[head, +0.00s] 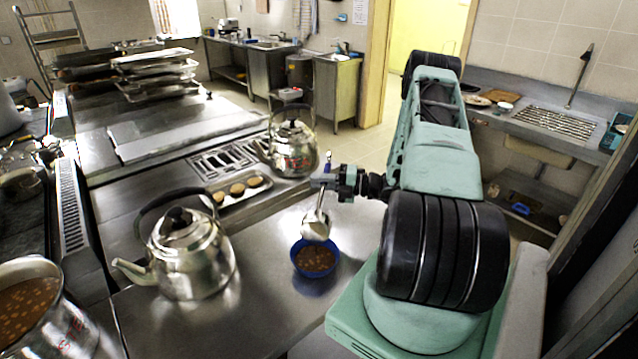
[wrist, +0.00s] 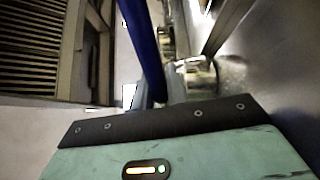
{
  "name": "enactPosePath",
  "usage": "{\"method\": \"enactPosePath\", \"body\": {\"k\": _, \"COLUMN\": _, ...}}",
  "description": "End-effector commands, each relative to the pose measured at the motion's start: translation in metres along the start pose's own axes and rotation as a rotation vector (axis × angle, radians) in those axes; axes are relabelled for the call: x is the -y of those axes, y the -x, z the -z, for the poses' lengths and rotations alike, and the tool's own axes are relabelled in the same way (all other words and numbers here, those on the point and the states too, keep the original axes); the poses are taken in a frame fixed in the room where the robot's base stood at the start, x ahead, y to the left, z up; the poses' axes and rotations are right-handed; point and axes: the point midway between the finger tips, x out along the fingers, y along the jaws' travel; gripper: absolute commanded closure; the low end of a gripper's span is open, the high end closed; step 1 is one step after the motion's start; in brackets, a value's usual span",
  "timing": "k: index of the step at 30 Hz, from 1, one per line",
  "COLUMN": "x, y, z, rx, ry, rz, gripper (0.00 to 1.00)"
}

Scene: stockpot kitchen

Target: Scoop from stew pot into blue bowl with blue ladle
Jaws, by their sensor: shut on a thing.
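The blue ladle's metal scoop (head: 316,223) hangs just above the blue bowl (head: 298,262), over its back edge; I cannot tell whether they touch. My gripper (head: 324,181) is shut on the ladle near its blue handle, which points up and shows large in the wrist view (wrist: 143,45). The blue bowl stands upright on the steel counter with brown, chunky stew in it. The ladle's inside is not clear to see. The stew pot (head: 72,332) is at the lower left, partly cut off, holding brown stew with pale pieces.
A big steel kettle (head: 190,262) stands between pot and bowl, and another kettle (head: 294,150) stands behind the bowl. A small tray with brown round pieces (head: 235,191) lies between the kettles.

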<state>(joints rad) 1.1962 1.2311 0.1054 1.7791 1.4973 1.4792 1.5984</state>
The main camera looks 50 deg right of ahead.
Motion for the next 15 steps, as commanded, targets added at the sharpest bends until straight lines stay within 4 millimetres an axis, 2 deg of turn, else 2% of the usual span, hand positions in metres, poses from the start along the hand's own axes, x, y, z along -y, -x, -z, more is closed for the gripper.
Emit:
{"method": "enactPosePath", "body": {"k": 6, "x": 0.021, "y": 0.0, "z": -0.007, "rx": 0.0, "ry": -0.127, "rz": -0.003, "gripper": 1.0}}
{"method": "enactPosePath", "body": {"k": 15, "x": 0.036, "y": 0.0, "z": -0.014, "rx": -0.001, "ry": -0.243, "rz": -0.004, "gripper": 1.0}}
